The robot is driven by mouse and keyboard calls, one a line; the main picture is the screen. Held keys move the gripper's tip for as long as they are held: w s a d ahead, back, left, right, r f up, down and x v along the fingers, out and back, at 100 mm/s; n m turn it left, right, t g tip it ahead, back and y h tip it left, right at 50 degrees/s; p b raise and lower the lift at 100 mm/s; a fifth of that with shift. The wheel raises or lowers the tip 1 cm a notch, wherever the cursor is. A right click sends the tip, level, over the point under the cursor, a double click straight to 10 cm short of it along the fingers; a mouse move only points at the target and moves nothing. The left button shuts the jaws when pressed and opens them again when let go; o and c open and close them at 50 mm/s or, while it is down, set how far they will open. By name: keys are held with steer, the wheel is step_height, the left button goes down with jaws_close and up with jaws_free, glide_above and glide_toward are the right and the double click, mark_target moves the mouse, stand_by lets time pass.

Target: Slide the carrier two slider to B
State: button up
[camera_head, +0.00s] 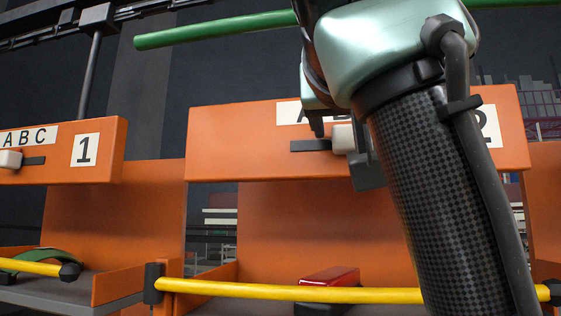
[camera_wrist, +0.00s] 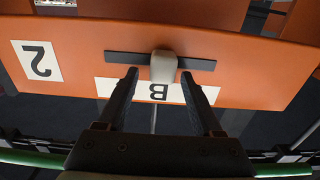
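Carrier two is the orange panel (camera_head: 230,150) marked 2, seen upside down in the wrist view (camera_wrist: 260,75). Its pale slider knob (camera_head: 343,138) sits in a dark horizontal slot (camera_head: 309,146). In the wrist view the knob (camera_wrist: 163,66) is near the middle of the slot (camera_wrist: 125,58), in line with the letter B (camera_wrist: 158,91) on the white label. My gripper (camera_head: 341,148) is at the panel front. In the wrist view its two fingers (camera_wrist: 159,76) are open, one on each side of the knob, with visible gaps. The other label letters are hidden by the fingers.
Carrier one (camera_head: 60,170), with its own knob (camera_head: 10,158) far left in its slot, hangs to the left. A yellow bar (camera_head: 270,291) crosses below, in front of a red object (camera_head: 331,277). A green bar (camera_head: 215,29) runs above.

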steer(key=b+v, duration=0.8)
steer(key=v, duration=0.5)
stand_by(0.4)
